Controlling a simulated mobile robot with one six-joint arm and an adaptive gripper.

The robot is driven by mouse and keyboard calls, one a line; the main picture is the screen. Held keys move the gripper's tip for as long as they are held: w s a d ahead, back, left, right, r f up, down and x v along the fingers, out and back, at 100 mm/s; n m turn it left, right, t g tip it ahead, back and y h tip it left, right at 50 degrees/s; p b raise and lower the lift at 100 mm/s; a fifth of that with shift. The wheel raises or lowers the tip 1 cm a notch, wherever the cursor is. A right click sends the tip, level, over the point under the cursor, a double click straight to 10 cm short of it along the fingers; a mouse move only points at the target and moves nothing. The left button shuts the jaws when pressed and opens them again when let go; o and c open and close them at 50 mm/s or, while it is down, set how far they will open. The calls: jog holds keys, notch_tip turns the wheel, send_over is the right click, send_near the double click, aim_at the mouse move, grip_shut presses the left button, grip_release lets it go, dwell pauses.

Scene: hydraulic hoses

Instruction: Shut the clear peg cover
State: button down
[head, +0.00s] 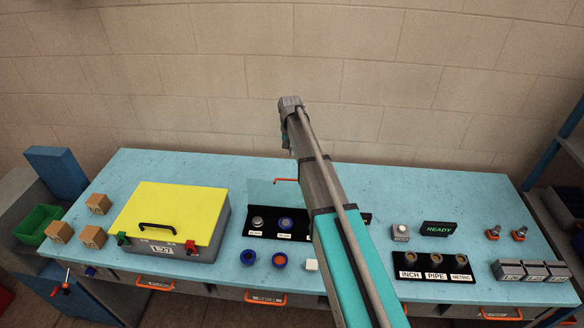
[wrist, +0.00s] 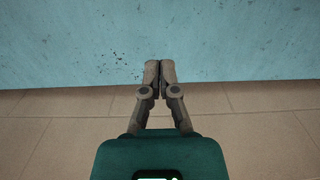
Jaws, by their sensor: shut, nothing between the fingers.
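The clear peg cover (head: 262,192) stands raised at the back edge of a black peg board, with a red-orange handle (head: 287,181) on it. The peg board (head: 270,233) holds a grey round piece (head: 257,222) and a blue ring (head: 285,223). My arm crosses in front of its right side and hides part of it. My gripper (wrist: 160,66) is shut and empty in the wrist view, over bare blue table. In the head view its fingers cannot be made out; the far end of my arm stands high near the wall, above the table.
A yellow-lidded case (head: 172,213) and wooden blocks (head: 93,236) are at left. A labelled black rack (head: 435,268) and a READY sign (head: 439,229) are at right. The table's back strip (head: 190,165) is clear.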

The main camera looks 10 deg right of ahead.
aim_at(288, 192)
jog(key=shift+d+f+b, duration=0.15)
jog(key=shift+f+b, duration=0.05)
jog(key=shift+b, duration=0.1)
notch_tip(288, 192, down, 10)
jog(key=b, duration=1)
jog(key=shift+s+a+r+p, duration=0.15)
jog(key=shift+s+r+p, duration=0.2)
jog(key=shift+s, duration=0.3)
jog(key=shift+s+a+r+p, duration=0.2)
jog(key=shift+s+r+p, duration=0.1)
jog(key=shift+s, duration=0.35)
jog(key=shift+s+a+r+p, duration=0.15)
jog(key=shift+s+r+p, duration=0.2)
jog(key=shift+s, duration=0.3)
jog(key=shift+a, duration=0.2)
jog(key=shift+s+r+t, duration=0.1)
jog(key=shift+s+t, duration=0.2)
